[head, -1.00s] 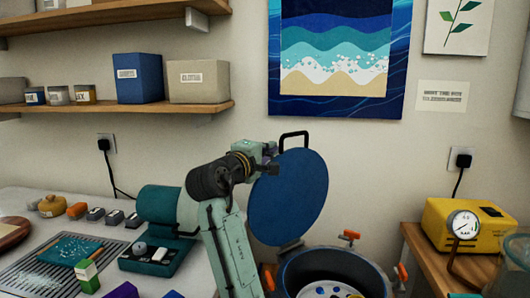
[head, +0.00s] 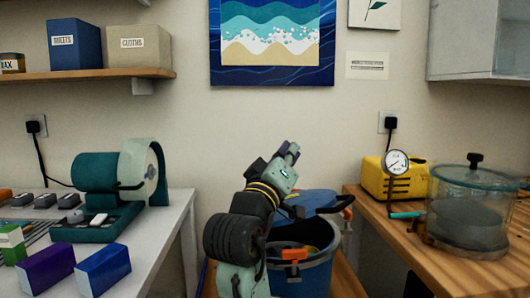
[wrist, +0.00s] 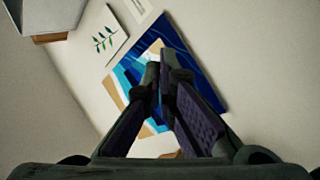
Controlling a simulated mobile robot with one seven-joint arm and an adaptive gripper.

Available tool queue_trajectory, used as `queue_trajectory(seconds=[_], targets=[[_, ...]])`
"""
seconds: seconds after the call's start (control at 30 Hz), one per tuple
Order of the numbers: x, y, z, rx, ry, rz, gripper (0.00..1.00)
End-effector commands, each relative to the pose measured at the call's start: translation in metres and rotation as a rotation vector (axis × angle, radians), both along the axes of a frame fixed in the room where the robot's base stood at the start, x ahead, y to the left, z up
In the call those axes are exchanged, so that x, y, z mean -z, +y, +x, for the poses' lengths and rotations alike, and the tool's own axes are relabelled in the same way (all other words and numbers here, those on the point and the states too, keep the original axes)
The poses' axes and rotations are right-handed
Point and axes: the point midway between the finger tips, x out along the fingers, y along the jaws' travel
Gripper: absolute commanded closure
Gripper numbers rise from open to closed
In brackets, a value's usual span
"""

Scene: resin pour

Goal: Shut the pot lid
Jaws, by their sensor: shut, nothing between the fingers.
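The pot (head: 300,280) is a blue round vessel in the lower middle of the head view, partly hidden by my arm. Part of the pot's inside shows below the lid, so the lid is not flat on the rim. My gripper (head: 292,149) is above and left of the lid, pointing up, apart from it. In the wrist view its fingers (wrist: 163,68) are shut and empty, facing the wall.
A wooden bench (head: 390,232) at right holds a yellow pump (head: 376,180) with a gauge and a glass chamber (head: 470,215). A white bench (head: 168,240) at left holds a teal machine (head: 95,170) and boxes.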

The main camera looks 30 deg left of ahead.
Motion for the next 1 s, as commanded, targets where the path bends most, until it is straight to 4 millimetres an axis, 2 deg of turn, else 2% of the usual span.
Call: queue_trajectory(seconds=[0.03,0.1,0.2,0.3,0.5,0.7,1.0], targets=[[0.023,-0.010,-0.002,0.000,-0.010,0.040,1.00],[0.038,-0.021,-0.005,0.000,-0.023,0.100,1.00],[0.057,-0.035,-0.008,0.000,-0.041,0.177,1.00],[0.074,-0.047,-0.011,0.000,-0.041,0.170,1.00],[0.102,-0.058,-0.014,0.001,-0.039,0.167,1.00],[0.117,-0.062,-0.015,-0.001,-0.039,0.166,1.00],[0.121,-0.064,-0.015,-0.001,-0.039,0.166,1.00]])
